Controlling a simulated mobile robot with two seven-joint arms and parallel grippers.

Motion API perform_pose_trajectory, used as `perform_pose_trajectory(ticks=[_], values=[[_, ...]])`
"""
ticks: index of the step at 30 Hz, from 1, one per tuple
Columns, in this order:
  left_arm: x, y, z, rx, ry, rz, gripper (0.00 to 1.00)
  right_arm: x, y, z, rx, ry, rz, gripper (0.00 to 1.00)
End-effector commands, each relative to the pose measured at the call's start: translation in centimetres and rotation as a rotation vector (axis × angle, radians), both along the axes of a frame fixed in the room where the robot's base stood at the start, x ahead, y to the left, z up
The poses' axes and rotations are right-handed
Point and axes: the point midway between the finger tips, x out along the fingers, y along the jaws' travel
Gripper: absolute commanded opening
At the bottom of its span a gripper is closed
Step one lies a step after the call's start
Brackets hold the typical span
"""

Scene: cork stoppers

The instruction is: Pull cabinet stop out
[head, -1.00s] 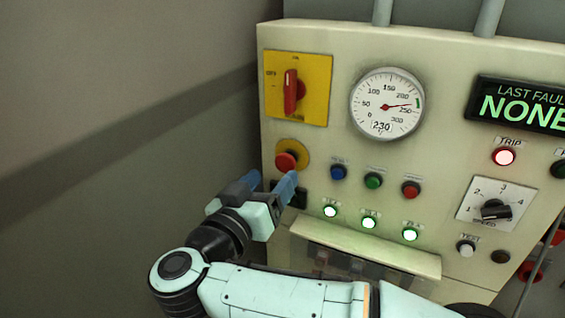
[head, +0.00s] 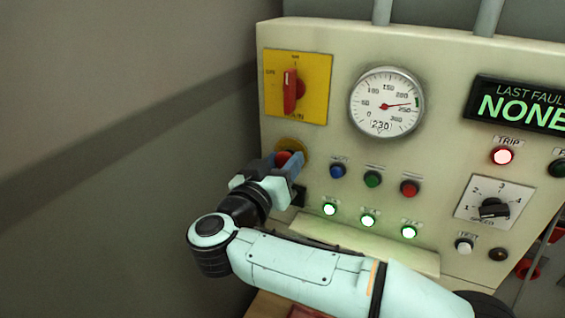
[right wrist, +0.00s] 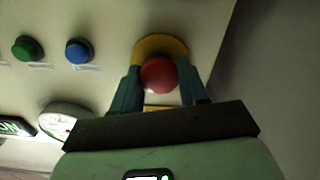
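The cabinet stop is a red mushroom button on a round yellow plate (head: 293,148), below the rotary switch on the cabinet's left side. The red button (head: 284,158) is partly hidden by my right gripper (head: 281,163) in the head view. In the right wrist view the red button (right wrist: 158,76) sits between the two blue fingers (right wrist: 158,88), one on each side. The fingers look open around it; I cannot tell whether either touches it. My left gripper is not in view.
The cream cabinet panel (head: 330,120) carries a red rotary switch (head: 291,92) on yellow, a dial gauge (head: 387,102), a blue button (head: 338,171), a green button (head: 372,179) and another red button (head: 409,188). A ledge (head: 370,244) juts out below. Left of the cabinet is clear.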

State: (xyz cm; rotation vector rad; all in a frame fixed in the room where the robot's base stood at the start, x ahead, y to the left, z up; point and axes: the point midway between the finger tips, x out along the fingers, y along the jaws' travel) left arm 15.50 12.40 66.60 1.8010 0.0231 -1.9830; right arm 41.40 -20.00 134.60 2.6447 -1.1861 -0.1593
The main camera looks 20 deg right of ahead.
Motion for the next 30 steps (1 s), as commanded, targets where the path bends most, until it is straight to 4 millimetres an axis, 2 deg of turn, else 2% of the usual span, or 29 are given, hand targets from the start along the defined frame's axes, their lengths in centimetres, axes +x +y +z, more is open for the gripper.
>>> perform_pose_trajectory(ticks=[7,14,15,16,17,26,30], values=[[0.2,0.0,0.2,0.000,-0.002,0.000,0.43,-0.9,1.1,0.2,-0.001,-0.004,0.002,0.00],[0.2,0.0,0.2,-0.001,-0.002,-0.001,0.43,-1.0,1.2,0.2,0.000,-0.004,0.003,0.00],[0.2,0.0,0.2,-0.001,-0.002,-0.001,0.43,-1.0,1.2,0.2,0.000,-0.004,0.003,0.56],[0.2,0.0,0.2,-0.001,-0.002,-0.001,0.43,-1.0,1.2,0.2,0.000,-0.004,0.004,0.66],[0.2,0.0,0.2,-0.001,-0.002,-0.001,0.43,-1.0,1.2,0.2,0.000,-0.004,0.003,0.69],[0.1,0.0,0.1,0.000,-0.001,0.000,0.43,-1.0,1.2,0.1,-0.001,-0.003,0.002,0.69],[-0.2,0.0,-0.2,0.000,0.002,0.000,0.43,-1.8,2.2,0.0,0.000,-0.001,0.004,0.69]])
